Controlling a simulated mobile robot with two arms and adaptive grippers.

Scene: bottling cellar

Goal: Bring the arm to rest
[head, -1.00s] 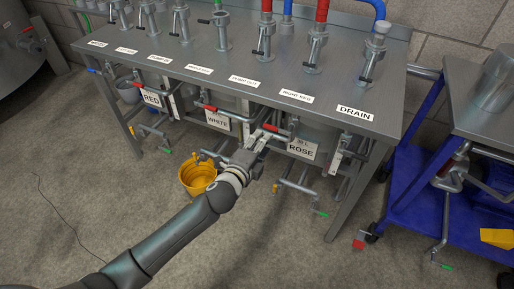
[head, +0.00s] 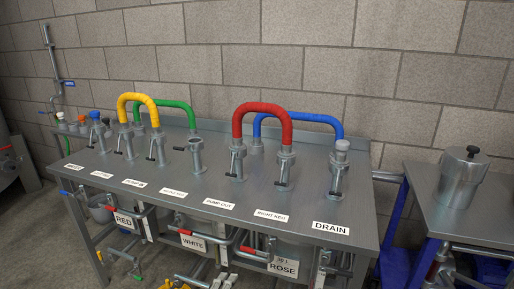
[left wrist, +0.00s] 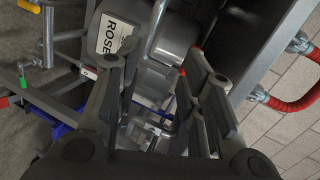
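My left gripper (left wrist: 155,78) shows in the left wrist view with its two dark fingers spread apart. Nothing is clearly held between them; pipes and a metal keg lie beyond. The keg's ROSE label (left wrist: 115,37) is just past the left finger. In the head view the left arm is not clearly visible; the ROSE sign (head: 283,267) hangs below the bench front at the lower edge. My right gripper is in neither view.
A steel bench (head: 300,203) carries several valve posts with a red hose (head: 262,107), a blue hose, a yellow hose and a green hose. A steel pot (head: 460,180) stands on a side table at right. Pipes and handles crowd below the bench front.

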